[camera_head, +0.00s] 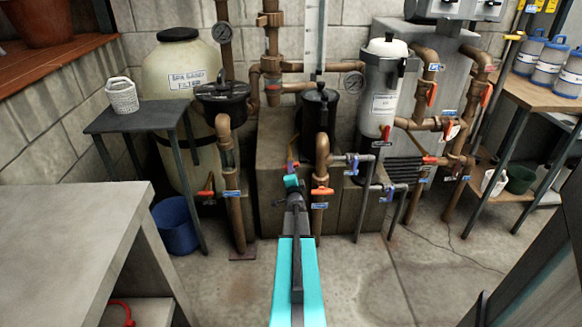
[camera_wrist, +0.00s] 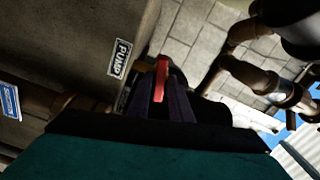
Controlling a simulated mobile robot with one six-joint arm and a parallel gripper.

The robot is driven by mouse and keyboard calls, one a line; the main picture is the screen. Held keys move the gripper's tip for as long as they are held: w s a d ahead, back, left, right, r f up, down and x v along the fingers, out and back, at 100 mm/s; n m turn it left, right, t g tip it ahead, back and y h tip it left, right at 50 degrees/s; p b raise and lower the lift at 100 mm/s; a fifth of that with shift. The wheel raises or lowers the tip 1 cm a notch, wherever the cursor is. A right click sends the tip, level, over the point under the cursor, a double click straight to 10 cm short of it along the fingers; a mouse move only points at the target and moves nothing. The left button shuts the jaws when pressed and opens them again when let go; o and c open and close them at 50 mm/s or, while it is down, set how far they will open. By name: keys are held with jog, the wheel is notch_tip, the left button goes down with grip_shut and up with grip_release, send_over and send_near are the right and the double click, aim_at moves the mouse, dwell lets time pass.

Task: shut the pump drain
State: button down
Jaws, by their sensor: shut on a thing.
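In the wrist view a red lever handle (camera_wrist: 161,72) stands between the two dark fingers of my gripper (camera_wrist: 160,88), which are shut on it. A white label reading PUMP (camera_wrist: 120,58) is on the grey-brown block beside the lever. In the head view my gripper (camera_head: 293,190) reaches low in front of the concrete plinth, below the dark pump (camera_head: 319,108). The lever and its valve body are mostly hidden there by my gripper and arm. I cannot read a drain label in either view.
An orange handle (camera_head: 322,190) on a copper pipe with a blue tag is just right of my gripper. A red handle (camera_head: 206,192) is to the left. A blue bucket (camera_head: 175,226) and grey bench (camera_head: 68,230) stand left. Floor in front is clear.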

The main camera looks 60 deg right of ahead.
jog(key=shift+m+p, duration=0.7)
jog(key=shift+m, duration=1.1)
jog(key=c, duration=1.7)
grip_release()
jog(key=shift+a, duration=0.1)
jog(key=b+v, duration=0.2)
jog(key=v, duration=0.5)
